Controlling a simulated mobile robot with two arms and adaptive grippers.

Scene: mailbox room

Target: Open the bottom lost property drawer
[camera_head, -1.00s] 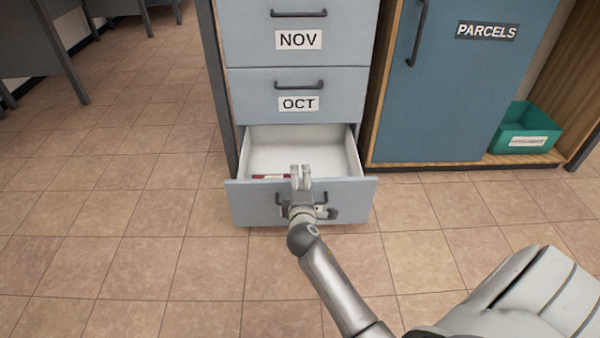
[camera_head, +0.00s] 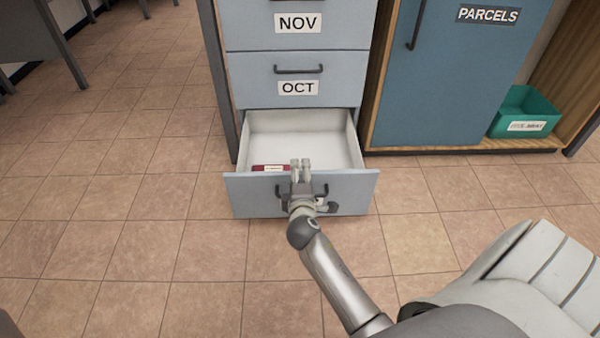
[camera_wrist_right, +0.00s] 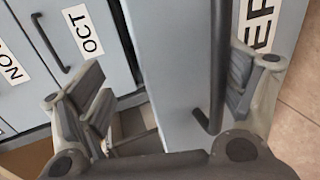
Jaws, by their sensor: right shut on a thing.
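The bottom drawer (camera_head: 350,190) is light blue-grey outside and white inside, and it stands well open below the OCT drawer. Its dark handle (camera_wrist_right: 218,70) shows close up in the right wrist view. A red item with a white label (camera_head: 268,168) lies in the drawer behind the front. My left gripper is out of view.
The OCT drawer (camera_head: 345,80) and NOV drawer (camera_head: 345,25) above are shut. The tiled floor (camera_head: 150,240) at the left is clear.

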